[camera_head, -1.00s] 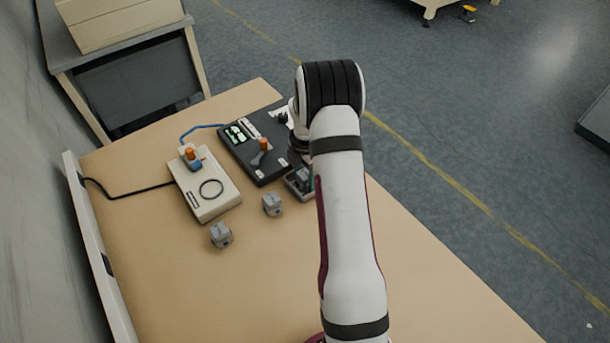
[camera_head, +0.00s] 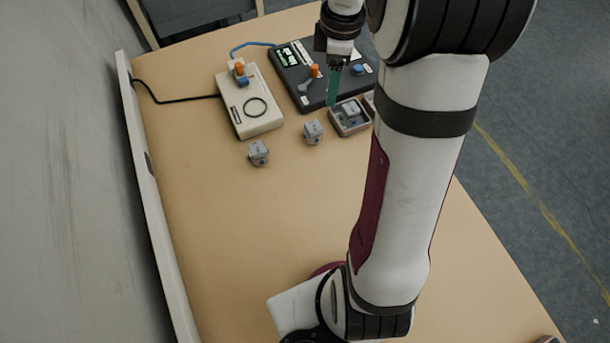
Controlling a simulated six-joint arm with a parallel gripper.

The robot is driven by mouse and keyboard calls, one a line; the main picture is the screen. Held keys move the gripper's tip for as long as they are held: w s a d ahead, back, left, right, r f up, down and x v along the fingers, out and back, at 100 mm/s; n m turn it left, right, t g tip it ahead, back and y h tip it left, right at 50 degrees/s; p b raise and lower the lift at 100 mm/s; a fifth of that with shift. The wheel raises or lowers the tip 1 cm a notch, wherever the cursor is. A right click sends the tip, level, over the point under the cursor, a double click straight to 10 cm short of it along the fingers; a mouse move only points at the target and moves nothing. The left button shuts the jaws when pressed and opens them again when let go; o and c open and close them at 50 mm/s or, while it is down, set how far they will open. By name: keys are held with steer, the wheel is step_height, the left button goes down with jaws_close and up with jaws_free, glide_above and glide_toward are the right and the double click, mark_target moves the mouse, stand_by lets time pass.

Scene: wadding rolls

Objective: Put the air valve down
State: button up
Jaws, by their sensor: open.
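My gripper (camera_head: 334,84), with teal fingers, points down just above a small grey tray (camera_head: 338,128). It is open, and I see nothing between its fingers. A grey block (camera_head: 351,112) sits in the tray, below and right of the fingertips. Two similar grey blocks stand on the table: one (camera_head: 313,131) left of the tray and one (camera_head: 258,152) farther left. I cannot tell for sure which part is the air valve; the grey blocks are candidates.
A cream box (camera_head: 262,121) with a black ring and an orange-and-blue fitting (camera_head: 239,71) stands at left. A black device (camera_head: 295,74) with a green screen and an orange-topped part (camera_head: 314,72) stands behind the tray. A blue hose joins them. The table (camera_head: 240,230) is clear in front.

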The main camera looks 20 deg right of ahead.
steer(key=s+a+r+m, duration=0.1)
steer(key=s+a+m, duration=0.7)
steer(key=s, duration=0.3)
steer(key=s+a+r+m+y, duration=0.1)
steer(key=s+a+m, duration=0.8)
steer(key=s, duration=0.3)
steer(key=shift+a+r+m, duration=0.15)
steer(key=shift+r+m, duration=0.15)
steer(key=shift+m, duration=0.1)
